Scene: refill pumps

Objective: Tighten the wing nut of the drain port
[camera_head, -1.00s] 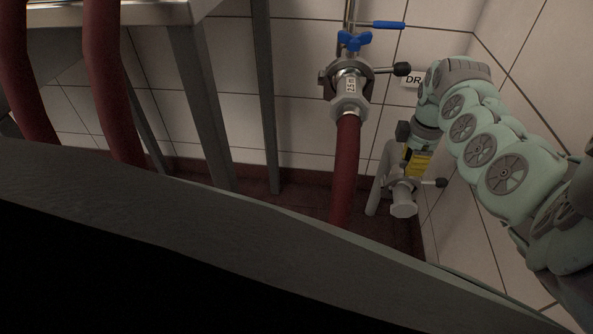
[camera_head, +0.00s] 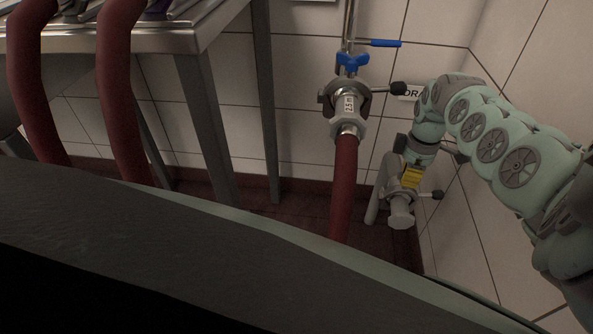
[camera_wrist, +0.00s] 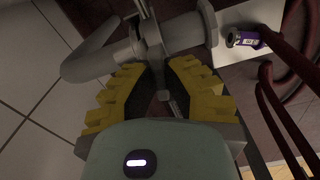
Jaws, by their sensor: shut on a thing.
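The drain port (camera_head: 400,212) is a grey metal pipe end with a clamp, low by the wall at the right. It also shows in the wrist view as a grey pipe (camera_wrist: 105,62) and clamp (camera_wrist: 180,35). A dark-tipped clamp lever (camera_head: 437,195) sticks out to its right. My gripper (camera_head: 411,177) comes down from above onto the clamp. In the wrist view its yellow-padded fingers (camera_wrist: 160,80) close from both sides around the clamp's bolt area. A small grey part (camera_wrist: 163,95) shows between them, likely the wing nut; the fingers hide most of it.
Left of my arm, a red hose (camera_head: 343,185) hangs from another clamped coupling (camera_head: 347,105) with a blue valve handle (camera_head: 378,43). A steel table (camera_head: 210,28) with red hoses stands at the left. The tiled wall (camera_head: 480,215) is close on the right.

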